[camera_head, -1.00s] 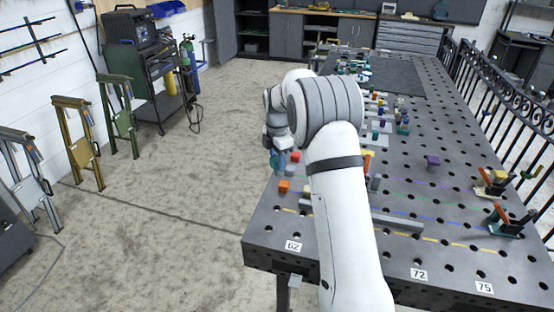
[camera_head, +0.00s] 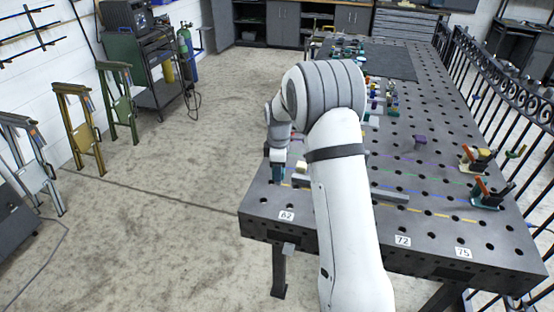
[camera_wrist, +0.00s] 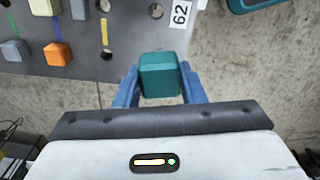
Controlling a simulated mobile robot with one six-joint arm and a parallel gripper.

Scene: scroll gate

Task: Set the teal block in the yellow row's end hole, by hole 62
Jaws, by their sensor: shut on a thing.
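The teal block (camera_wrist: 160,80) is held between the blue fingers of my gripper (camera_wrist: 158,92) in the wrist view. In the head view my gripper (camera_head: 277,174) hangs at the table's left edge, and the teal block there is small and hard to make out. In the wrist view the block appears against the floor, just off the table edge. The yellow row's line (camera_wrist: 104,32) runs to an end hole (camera_wrist: 106,53) near that edge, which looks empty. The label 62 (camera_wrist: 180,14) lies beside another hole; it also shows in the head view (camera_head: 286,215).
An orange block (camera_wrist: 60,53) and a grey block (camera_wrist: 13,50) sit by the same edge, with a white block (camera_wrist: 43,5) further in. A grey bar (camera_head: 390,197) lies on the perforated table. Clamps (camera_head: 487,195) stand at the right.

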